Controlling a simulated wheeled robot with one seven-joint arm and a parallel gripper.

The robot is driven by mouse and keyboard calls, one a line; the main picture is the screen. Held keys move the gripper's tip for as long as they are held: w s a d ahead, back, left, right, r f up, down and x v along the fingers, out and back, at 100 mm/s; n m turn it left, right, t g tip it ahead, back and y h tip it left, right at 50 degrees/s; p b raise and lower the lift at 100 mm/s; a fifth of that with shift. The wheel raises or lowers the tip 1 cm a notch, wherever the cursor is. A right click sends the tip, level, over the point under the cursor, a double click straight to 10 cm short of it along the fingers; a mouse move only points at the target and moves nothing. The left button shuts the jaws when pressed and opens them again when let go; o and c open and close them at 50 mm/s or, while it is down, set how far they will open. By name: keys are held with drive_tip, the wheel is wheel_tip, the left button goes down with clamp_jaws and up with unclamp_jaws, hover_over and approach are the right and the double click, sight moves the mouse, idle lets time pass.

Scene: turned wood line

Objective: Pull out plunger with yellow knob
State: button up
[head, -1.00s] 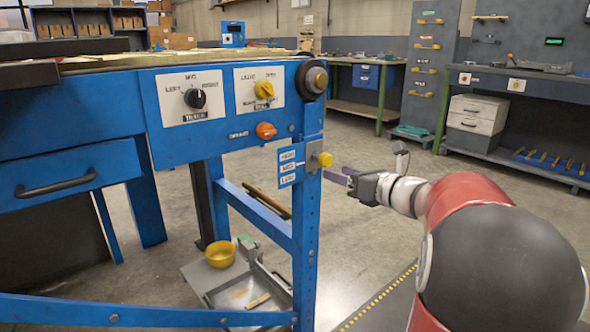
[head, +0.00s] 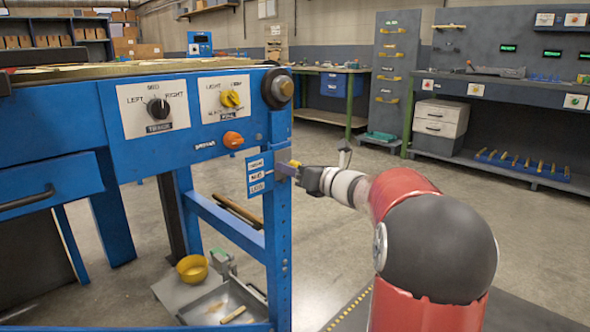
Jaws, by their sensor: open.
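The plunger's yellow knob (head: 295,163) sticks out from the side of the blue post at the right front corner of the bench. Only a small part of it shows; my fingers cover the rest.
The blue bench panel (head: 120,150) carries a black dial (head: 158,108), a yellow dial (head: 230,99) and an orange knob (head: 233,140). Floor to the right is open.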

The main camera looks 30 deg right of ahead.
clamp_jaws()
drive_tip(key=v, duration=0.3)
drive_tip(key=shift+s+d+f, duration=0.1)
drive_tip(key=shift+s, duration=0.05)
unclamp_jaws()
drive_tip(key=shift+s, duration=0.1)
drive_tip(key=shift+s, duration=0.1)
drive_tip(key=v, duration=0.7)
drive_tip(key=shift+s+p, duration=0.3)
drive_tip(key=shift+d, duration=0.15)
